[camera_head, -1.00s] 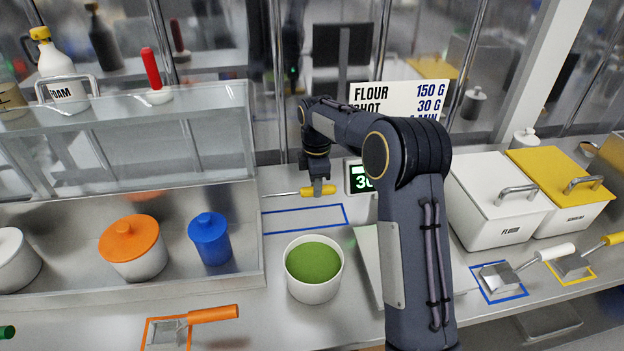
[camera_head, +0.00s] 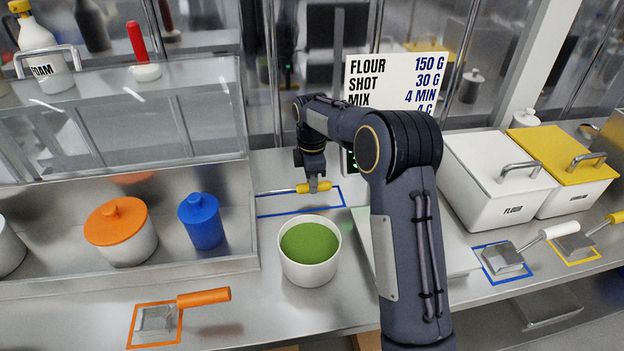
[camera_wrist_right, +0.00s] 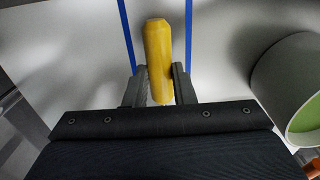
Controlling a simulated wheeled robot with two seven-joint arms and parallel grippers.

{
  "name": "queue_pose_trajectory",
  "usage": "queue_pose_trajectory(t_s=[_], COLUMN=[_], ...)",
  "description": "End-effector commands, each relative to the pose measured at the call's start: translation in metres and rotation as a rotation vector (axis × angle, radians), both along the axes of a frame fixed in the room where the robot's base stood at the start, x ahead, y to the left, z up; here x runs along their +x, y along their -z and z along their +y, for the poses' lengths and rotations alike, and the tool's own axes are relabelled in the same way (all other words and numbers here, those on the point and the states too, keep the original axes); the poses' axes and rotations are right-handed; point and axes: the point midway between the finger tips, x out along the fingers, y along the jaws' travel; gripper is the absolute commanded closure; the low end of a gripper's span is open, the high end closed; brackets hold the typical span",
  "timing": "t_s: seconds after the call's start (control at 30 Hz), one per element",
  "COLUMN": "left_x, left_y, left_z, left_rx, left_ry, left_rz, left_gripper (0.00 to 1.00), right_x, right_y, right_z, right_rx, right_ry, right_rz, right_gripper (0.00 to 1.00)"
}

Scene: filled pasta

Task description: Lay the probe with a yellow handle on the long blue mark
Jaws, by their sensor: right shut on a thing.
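The probe's yellow handle (camera_head: 314,187) is between the fingers of my right gripper (camera_head: 313,184), which is shut on it. Its thin metal rod (camera_head: 275,192) points left. The long blue mark (camera_head: 300,212) is a blue outline on the steel counter, and the probe lies over it in the head view. In the right wrist view the handle (camera_wrist_right: 158,55) stands between the fingers (camera_wrist_right: 158,85), with blue lines of the mark (camera_wrist_right: 127,35) on both sides. Whether the probe touches the counter I cannot tell. My left gripper is not in view.
A white tub of green filling (camera_head: 309,252) stands just in front of the mark and shows at the right in the wrist view (camera_wrist_right: 292,85). A glass-topped shelf with an orange-lidded pot (camera_head: 120,232) and a blue pot (camera_head: 203,222) is on the left. A flour bin (camera_head: 497,180) stands right.

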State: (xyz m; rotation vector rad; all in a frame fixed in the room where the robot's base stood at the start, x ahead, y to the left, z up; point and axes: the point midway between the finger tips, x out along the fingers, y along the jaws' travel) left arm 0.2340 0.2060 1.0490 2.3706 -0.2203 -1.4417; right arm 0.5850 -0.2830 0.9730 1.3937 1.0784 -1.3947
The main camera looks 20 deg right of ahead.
Motion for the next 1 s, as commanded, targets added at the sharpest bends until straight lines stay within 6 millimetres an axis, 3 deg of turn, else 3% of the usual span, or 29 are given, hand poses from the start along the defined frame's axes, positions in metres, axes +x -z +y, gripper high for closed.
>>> queue_pose_trajectory(t_s=[0.3, 0.33, 0.5, 0.7, 1.0], left_x=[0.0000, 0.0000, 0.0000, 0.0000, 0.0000], left_y=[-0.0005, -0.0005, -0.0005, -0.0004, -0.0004], left_z=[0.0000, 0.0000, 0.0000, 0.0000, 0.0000], left_rx=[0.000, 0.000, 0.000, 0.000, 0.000], left_ry=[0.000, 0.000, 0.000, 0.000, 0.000], left_rz=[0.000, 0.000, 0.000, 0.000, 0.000], left_gripper=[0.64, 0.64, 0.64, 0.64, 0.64], right_x=[0.0000, 0.0000, 0.0000, -0.0001, 0.0000], right_y=[-0.0006, -0.0006, -0.0006, -0.0004, -0.0004], right_z=[0.0000, 0.0001, 0.0000, 0.0000, 0.0000], right_rx=[0.000, 0.000, 0.000, 0.000, 0.000], right_ry=[0.000, 0.000, 0.000, 0.000, 0.000], right_rz=[0.000, 0.000, 0.000, 0.000, 0.000], right_gripper=[1.00, 0.73, 0.52, 0.50, 0.15])
